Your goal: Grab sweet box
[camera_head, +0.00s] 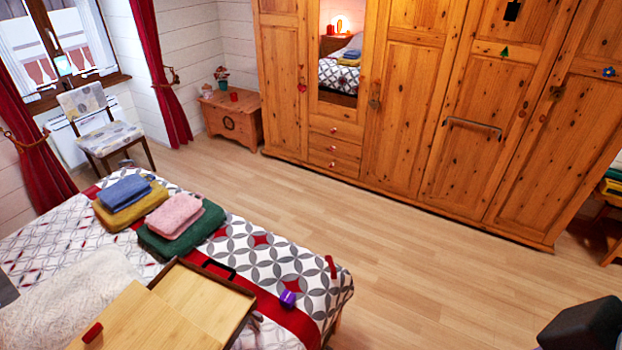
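A small purple box (288,298) with a lighter marking sits on the red stripe of the bed cover, near the foot of the bed. It may be the sweet box; its label is too small to read. A wooden tray or box (232,308) with a dark rim lies on the bed to its left, with a light wooden board (150,322) partly over it and a small red piece (92,333) on the board. I see no gripper fingers. A dark block at the bottom right corner may be part of my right arm.
The bed (310,275) also holds folded blue (124,193), yellow, pink (174,215) and green cloths. A small red item (331,267) lies near its edge. Bare wooden floor (420,265) stretches to a large wardrobe (400,110). A chair (95,125) and chest (232,117) stand behind.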

